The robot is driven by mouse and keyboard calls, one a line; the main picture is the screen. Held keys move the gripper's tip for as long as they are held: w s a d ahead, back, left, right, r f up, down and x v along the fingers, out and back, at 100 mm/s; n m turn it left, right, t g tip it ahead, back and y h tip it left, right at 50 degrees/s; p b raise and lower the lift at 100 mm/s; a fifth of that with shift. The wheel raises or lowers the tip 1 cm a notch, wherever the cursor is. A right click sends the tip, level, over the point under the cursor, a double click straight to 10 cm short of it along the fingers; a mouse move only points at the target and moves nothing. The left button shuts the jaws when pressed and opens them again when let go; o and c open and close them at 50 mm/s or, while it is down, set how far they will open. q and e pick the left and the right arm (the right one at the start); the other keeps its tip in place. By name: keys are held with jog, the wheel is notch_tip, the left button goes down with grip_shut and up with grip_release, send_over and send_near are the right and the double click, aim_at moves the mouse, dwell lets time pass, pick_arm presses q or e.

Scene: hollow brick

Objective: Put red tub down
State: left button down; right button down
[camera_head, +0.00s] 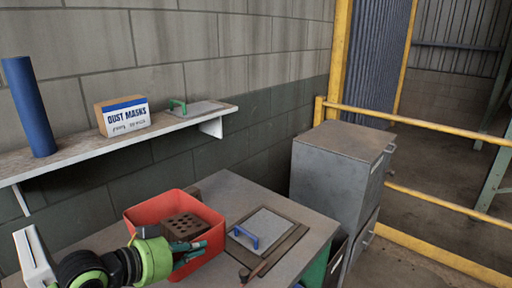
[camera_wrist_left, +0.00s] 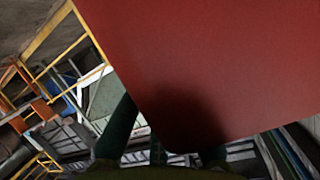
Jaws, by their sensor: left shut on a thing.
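The red tub (camera_head: 152,209) is in the lower middle of the head view, with a brown brick with holes (camera_head: 182,226) inside it. My left gripper (camera_head: 190,246) reaches in from the left and is shut on the near wall of the tub. The tub is roughly level, over or on the left part of the grey bench (camera_head: 234,188); I cannot tell whether its base touches. In the left wrist view the tub's red wall (camera_wrist_left: 220,70) fills the upper right, and the dark green fingers (camera_wrist_left: 160,150) show at the bottom. My right gripper is out of view.
A wall shelf (camera_head: 75,160) above holds a blue cylinder (camera_head: 29,106), a dust mask box (camera_head: 123,116) and a green-handled trowel (camera_head: 178,105). A grey cabinet (camera_head: 328,170) stands beyond the bench.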

pick_arm(q)
jog(key=s+a+f+m+g+h, duration=0.1)
jog(key=s, duration=0.5)
jog(key=s+a+f+m+g+h, duration=0.1)
jog(key=s+f+m, duration=0.1)
jog(key=s, duration=0.3)
jog(key=shift+s+a+g, duration=0.25)
jog(key=shift+s+g, duration=0.05)
jog(key=shift+s, duration=0.1)
jog(key=shift+f+h, duration=0.2)
jog(key=shift+h, duration=0.1)
